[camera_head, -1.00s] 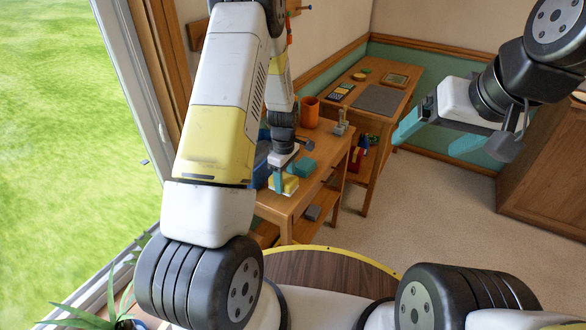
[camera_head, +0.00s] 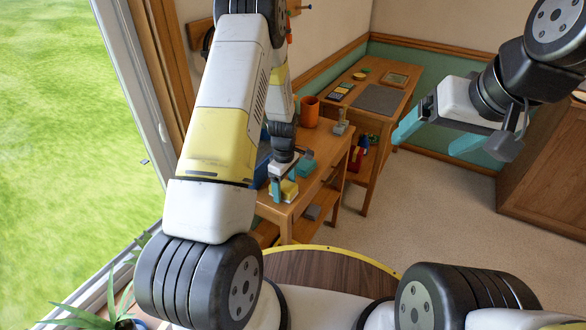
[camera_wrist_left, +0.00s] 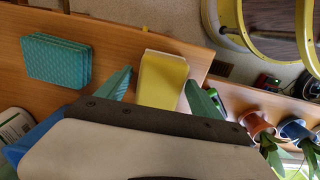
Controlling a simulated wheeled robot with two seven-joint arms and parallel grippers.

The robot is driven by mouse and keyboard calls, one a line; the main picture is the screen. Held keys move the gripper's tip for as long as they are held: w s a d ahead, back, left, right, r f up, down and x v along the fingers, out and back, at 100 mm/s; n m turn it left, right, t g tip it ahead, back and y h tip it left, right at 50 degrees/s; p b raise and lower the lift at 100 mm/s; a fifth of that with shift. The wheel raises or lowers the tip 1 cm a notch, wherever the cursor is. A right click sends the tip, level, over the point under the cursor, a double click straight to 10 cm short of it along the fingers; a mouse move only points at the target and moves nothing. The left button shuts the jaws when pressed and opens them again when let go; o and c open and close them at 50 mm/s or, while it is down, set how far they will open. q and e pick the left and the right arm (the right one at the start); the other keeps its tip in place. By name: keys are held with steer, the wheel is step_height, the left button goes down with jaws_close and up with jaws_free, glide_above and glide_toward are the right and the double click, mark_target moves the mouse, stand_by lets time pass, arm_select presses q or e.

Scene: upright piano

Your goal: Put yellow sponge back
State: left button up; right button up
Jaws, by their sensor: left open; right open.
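The yellow sponge (camera_head: 290,190) lies near the front end of the wooden workbench (camera_head: 273,208). In the left wrist view the sponge (camera_wrist_left: 162,80), yellow with a pale edge, sits between the two spread teal fingers. My left gripper (camera_head: 284,184) is open and just over the sponge, one finger on each side; I cannot tell whether they touch it. Its fingers also show in the left wrist view (camera_wrist_left: 159,82). My right gripper (camera_head: 437,134) is open and empty in the air at the right, away from the bench.
A teal block (camera_head: 306,168), also in the left wrist view (camera_wrist_left: 57,60), lies on the bench close to the sponge. An orange cup (camera_head: 309,112) stands farther back. A desk (camera_head: 378,98) holds a grey mat and small items. The carpet (camera_head: 410,200) right of the bench is clear.

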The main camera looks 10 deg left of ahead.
arm_select(q)
step_height(320, 180, up, 13)
step_height(320, 180, up, 8)
steer(key=m+t, duration=0.1)
steer(key=m, duration=0.1)
glide_above(285, 185)
steer(key=s, duration=0.3)
steer(key=s+d+r+m+t+h, duration=0.1)
steer(key=s+r+m+t, duration=0.4)
steer(key=s+r+m, duration=0.7)
steer(key=s+r+h, duration=0.1)
steer(key=s+r, duration=0.5)
steer(key=s, duration=0.3)
steer(key=shift+d+r+m, duration=0.25)
steer(key=shift+d+m, duration=0.05)
steer(key=shift+d, duration=0.05)
